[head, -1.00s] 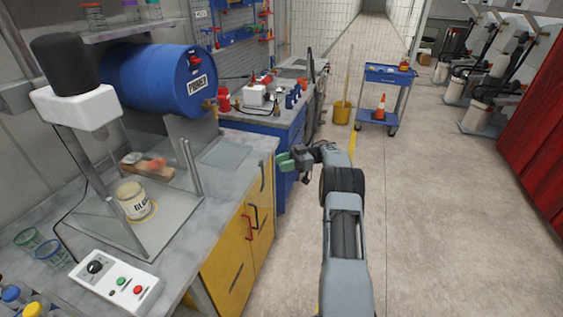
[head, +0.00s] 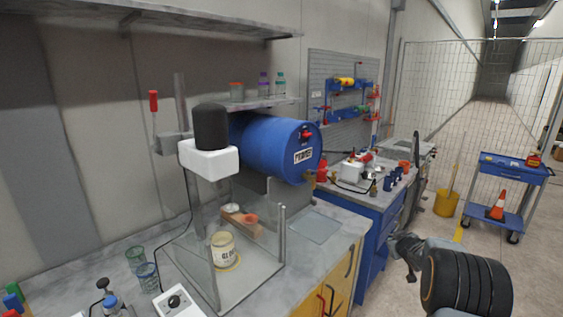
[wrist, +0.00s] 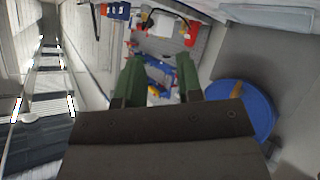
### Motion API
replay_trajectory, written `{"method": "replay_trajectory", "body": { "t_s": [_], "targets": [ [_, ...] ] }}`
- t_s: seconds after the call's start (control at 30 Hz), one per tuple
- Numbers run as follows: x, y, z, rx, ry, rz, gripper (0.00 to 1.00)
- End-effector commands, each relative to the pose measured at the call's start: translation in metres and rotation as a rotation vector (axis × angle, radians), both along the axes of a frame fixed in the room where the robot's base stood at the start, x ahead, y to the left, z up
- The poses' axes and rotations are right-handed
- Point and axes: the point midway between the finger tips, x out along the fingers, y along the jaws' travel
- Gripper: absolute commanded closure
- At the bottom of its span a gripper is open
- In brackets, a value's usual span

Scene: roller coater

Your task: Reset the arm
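My arm shows at the lower right of the head view, in front of the yellow and blue cabinets and over the floor side. In the wrist view my gripper (wrist: 160,65) has two green fingers standing apart with a clear gap between them. Nothing is held between them. In the head view the wrist end is seen beside the blue cabinet, and the green fingers cannot be made out there.
A workbench (head: 318,228) carries a mixer (head: 209,155), a glue jar (head: 223,250) and a blue primer drum (head: 275,147). A blue cart (head: 515,168) with a traffic cone (head: 497,206) and a yellow bucket (head: 446,204) stand beyond my arm on open floor.

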Motion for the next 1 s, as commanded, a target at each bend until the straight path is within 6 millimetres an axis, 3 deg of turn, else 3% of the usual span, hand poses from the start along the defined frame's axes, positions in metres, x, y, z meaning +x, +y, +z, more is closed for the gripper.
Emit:
{"method": "replay_trajectory", "body": {
  "t_s": [0.03, 0.17, 0.4, 0.5, 0.6, 0.7, 1.0],
  "targets": [
    [-0.022, 0.007, 0.01, -0.001, 0.076, -0.079, 0.67],
    [-0.103, 0.039, 0.019, 0.048, 0.336, -0.257, 0.67],
    [-0.259, 0.139, 0.036, 0.234, 0.724, -0.337, 0.67],
    [-0.31, 0.177, 0.043, 0.307, 0.803, -0.311, 0.67],
    [-0.343, 0.204, 0.05, 0.36, 0.814, -0.277, 0.67],
    [-0.359, 0.221, 0.06, 0.378, 0.766, -0.234, 0.67],
    [-0.369, 0.239, 0.091, 0.359, 0.638, -0.144, 0.67]
  ]
}}
